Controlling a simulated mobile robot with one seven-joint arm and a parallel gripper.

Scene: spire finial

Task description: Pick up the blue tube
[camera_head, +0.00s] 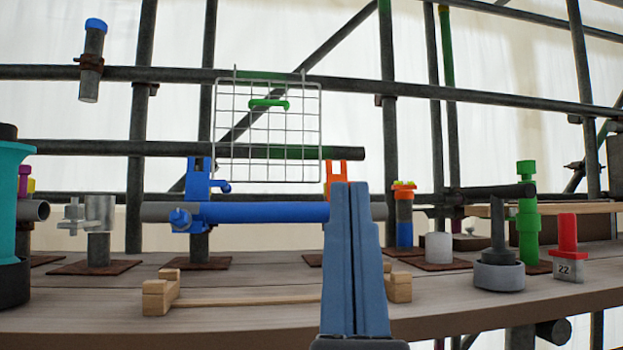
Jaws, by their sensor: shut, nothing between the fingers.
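The blue tube (265,212) lies level across the middle of the camera_head view, with grey pipe showing beyond both of its ends. Its left end meets a blue clamp (197,184) on a short upright post. My gripper (349,186) rises from the bottom of the view, its two long blue-grey fingers side by side and shut with nothing between them. The fingers overlap the right end of the tube in the picture and hide part of it. I cannot tell whether they touch it.
A wooden cradle (250,300) stands on the plank deck (230,328) in front. A wire grid (300,120) hangs behind. A grey pipe fitting (500,275), a green post (527,215) and a red-topped block (568,262) stand right. A teal cylinder (10,215) stands far left.

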